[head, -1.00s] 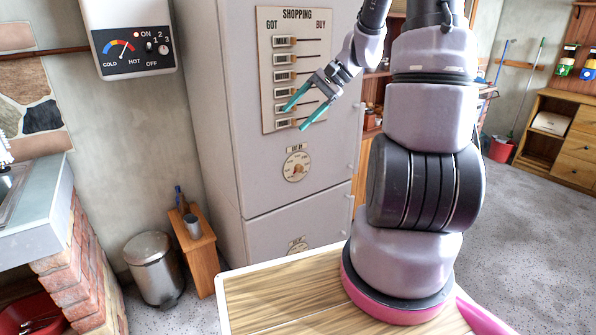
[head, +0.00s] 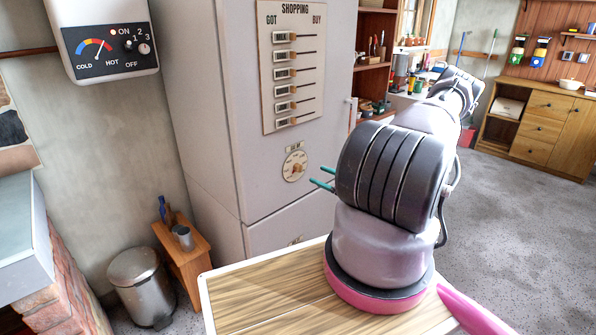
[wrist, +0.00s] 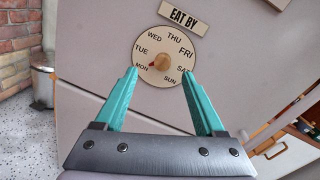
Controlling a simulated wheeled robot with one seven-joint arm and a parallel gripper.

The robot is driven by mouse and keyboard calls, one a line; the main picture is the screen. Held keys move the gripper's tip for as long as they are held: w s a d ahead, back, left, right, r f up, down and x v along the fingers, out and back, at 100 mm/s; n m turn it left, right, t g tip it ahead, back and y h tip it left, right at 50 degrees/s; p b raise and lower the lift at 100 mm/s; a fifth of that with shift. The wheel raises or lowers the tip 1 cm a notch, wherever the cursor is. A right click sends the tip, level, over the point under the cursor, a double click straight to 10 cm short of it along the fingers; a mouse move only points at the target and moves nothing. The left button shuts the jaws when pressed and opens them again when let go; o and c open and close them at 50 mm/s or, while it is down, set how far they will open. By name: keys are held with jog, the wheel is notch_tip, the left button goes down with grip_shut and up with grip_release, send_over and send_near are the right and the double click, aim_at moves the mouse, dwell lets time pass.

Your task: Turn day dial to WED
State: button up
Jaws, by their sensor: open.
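The day dial (wrist: 165,60) is a round cream disc on the pale cabinet door, under an EAT BY label (wrist: 183,16). Its wooden knob (wrist: 161,61) has a red tip at lower left, pointing towards MON. WED is at upper left of the disc. In the head view the dial (head: 294,166) is small and its lettering is hard to read. My gripper (wrist: 160,72) is open and empty, its teal fingers either side of the dial's lower part in the picture. In the head view my gripper (head: 322,178) is right of the dial, partly hidden behind my arm.
The shopping board (head: 292,68) with several sliders is above the dial on the same cabinet (head: 220,120). A wood-topped surface (head: 265,297) is below. A small wooden stool (head: 184,253) and a metal bin (head: 141,283) stand left. Open floor (head: 510,240) lies right.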

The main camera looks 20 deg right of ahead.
aim_at(300, 169)
jog(key=shift+m+h, duration=0.6)
jog(key=x, duration=0.3)
jog(key=f+x, duration=0.1)
jog(key=x, duration=0.6)
jog(key=shift+w+d+f, duration=0.15)
jog(key=shift+w+f, duration=0.15)
grip_shut()
